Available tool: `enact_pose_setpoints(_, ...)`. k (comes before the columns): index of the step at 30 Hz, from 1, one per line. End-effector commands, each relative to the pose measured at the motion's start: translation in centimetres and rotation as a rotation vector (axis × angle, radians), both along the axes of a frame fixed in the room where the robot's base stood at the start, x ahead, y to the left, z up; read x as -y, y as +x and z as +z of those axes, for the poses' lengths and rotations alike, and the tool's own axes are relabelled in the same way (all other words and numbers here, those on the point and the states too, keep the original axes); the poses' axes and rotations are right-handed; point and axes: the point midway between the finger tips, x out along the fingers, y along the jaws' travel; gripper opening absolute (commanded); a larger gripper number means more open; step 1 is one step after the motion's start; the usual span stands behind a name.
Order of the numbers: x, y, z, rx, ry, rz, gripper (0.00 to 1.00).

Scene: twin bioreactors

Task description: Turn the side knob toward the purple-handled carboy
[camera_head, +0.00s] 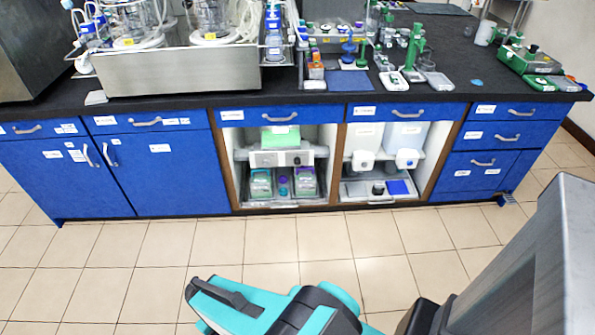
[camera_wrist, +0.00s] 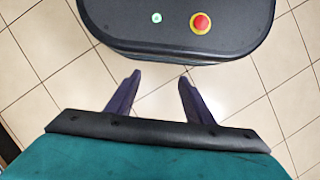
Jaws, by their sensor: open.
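A grey box-shaped unit (camera_head: 266,159) sits on the upper shelf of the open cabinet bay, with a small dark knob-like part on its front; I cannot tell which way it points. In the wrist view my gripper (camera_wrist: 158,78) is open and empty above the tiled floor, far from the cabinet.
A blue-fronted bench with a black top (camera_head: 285,98) spans the view, carrying glass vessels on a metal unit (camera_head: 180,70) and several small items. The adjacent open bay holds white tanks (camera_head: 365,138). Tiled floor (camera_head: 120,250) before the bench is clear.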

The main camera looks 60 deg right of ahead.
Motion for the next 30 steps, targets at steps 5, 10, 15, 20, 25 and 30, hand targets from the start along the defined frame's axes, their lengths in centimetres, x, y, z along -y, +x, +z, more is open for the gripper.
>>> enact_pose_setpoints(5, 3.6, 5.2, -4.0, 0.156, -0.025, -0.073, 0.48)
enact_pose_setpoints(10, 8.1, 10.3, -6.5, 0.320, -0.064, -0.140, 0.48)
enact_pose_setpoints(15, 13.3, 14.9, -8.0, 0.482, -0.115, -0.204, 0.48)
enact_pose_setpoints(20, 18.9, 18.6, -8.9, 0.629, -0.175, -0.259, 0.48)
enact_pose_setpoints(25, 25.3, 21.6, -9.0, 0.782, -0.251, -0.313, 0.48)
enact_pose_setpoints(30, 32.1, 23.6, -8.5, 0.930, -0.338, -0.359, 0.48)
